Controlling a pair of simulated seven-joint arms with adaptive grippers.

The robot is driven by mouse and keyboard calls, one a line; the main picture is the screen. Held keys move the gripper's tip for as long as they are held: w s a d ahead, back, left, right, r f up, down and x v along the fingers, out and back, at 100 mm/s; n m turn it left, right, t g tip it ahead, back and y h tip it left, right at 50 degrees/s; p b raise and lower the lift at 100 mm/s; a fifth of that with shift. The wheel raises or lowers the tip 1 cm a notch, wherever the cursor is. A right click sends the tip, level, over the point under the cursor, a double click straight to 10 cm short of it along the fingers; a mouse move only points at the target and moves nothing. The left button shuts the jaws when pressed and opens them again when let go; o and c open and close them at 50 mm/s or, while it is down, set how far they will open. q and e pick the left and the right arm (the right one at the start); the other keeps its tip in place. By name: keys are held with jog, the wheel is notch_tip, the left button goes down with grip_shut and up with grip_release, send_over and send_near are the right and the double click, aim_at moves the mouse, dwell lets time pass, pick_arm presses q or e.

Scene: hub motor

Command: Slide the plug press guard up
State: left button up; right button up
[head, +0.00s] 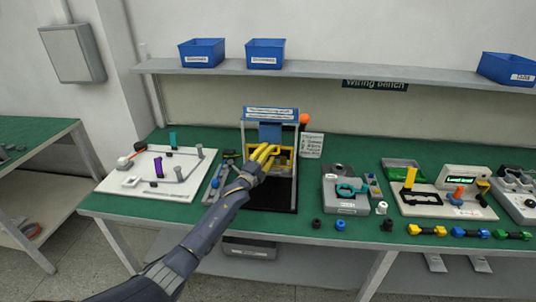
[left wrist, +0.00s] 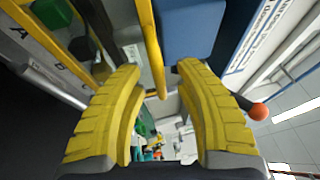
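The plug press (head: 270,114) stands in the middle of the bench, with a blue top and light uprights. Its yellow guard (head: 286,153) sits low between the uprights, partly hidden by my left gripper. My left gripper (head: 268,150) is in front of the press with its yellow fingers at the guard. In the left wrist view, the fingers (left wrist: 157,68) are apart, and a yellow bar of the guard (left wrist: 152,55) shows between and beyond their tips. I cannot tell whether a finger touches it. A blue block (left wrist: 190,28) of the press is close by. My right gripper is out of view.
The press's orange lever knob (head: 304,118) and a printed card (head: 311,145) are at its right. A white board with pegs (head: 150,187) lies to the left. A grey fixture (head: 345,205) stands to the right. A shelf (head: 350,72) with blue bins runs above.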

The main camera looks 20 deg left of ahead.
pick_arm(q)
grip_shut()
notch_tip(320, 180, up, 9)
jog(key=shift+r, duration=0.2)
dwell(0.4)
jog(key=shift+o, duration=0.2)
grip_release()
jog(key=shift+f, duration=0.1)
jog(key=v, duration=1.2)
